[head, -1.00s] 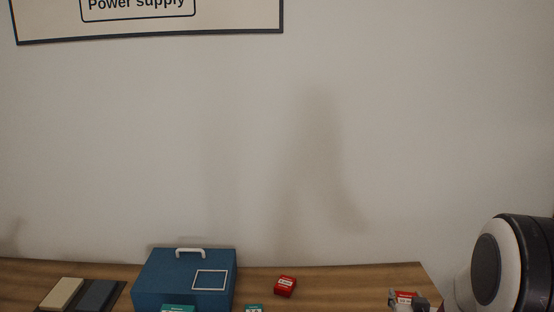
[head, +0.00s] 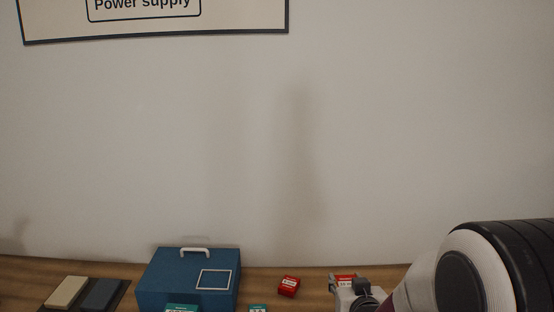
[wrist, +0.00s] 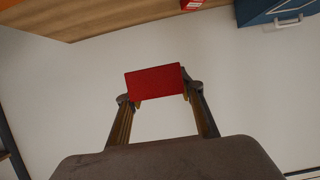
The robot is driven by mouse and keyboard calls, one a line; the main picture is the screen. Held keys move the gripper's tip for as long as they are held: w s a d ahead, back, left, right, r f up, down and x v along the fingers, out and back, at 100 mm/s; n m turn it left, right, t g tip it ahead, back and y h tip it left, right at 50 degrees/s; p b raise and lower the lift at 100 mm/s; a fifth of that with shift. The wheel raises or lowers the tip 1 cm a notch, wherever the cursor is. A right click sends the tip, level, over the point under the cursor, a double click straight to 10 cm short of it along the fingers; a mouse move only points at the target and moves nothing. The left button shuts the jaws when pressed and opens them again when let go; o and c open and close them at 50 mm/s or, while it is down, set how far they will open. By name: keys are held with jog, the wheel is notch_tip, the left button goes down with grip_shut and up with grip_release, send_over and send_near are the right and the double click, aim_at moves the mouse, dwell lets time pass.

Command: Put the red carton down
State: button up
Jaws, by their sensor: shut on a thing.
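My gripper (head: 347,283) is shut on a red carton (head: 346,277), at the right part of the wooden table in the head view. In the wrist view the held red carton (wrist: 154,81) sits slightly tilted between the two fingertips, with pale wall behind it. My gripper and arm hide most of the carton in the head view. I cannot tell its height over the table. A second red carton (head: 289,286) stands on the table to the left of my gripper, apart from it; it also shows at the wrist view's top edge (wrist: 192,4).
A blue box (head: 188,281) with a white handle stands left of the second carton. Teal cartons (head: 181,308) (head: 258,308) show at the bottom edge. Cream and dark grey blocks (head: 66,292) (head: 101,294) lie on a dark tray at the left. The wooden table (head: 311,274) meets the wall behind.

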jog(key=shift+d, duration=0.15)
jog(key=shift+d+f, duration=0.2)
jog(key=shift+f, duration=0.35)
jog(key=w+f+n+y, duration=0.2)
jog(key=w+f, duration=0.2)
jog(key=w, duration=0.7)
jog(key=w+f+n+g+y, duration=0.1)
jog(key=w+f+n+y, duration=0.1)
jog(key=w, duration=1)
notch_tip(320, 180, down, 2)
jog(key=shift+f+n+y, duration=0.15)
jog(key=shift+n+y, duration=0.15)
jog(key=shift+y, duration=0.4)
jog(key=shift+w+a, duration=0.1)
jog(key=shift+f, duration=3.15)
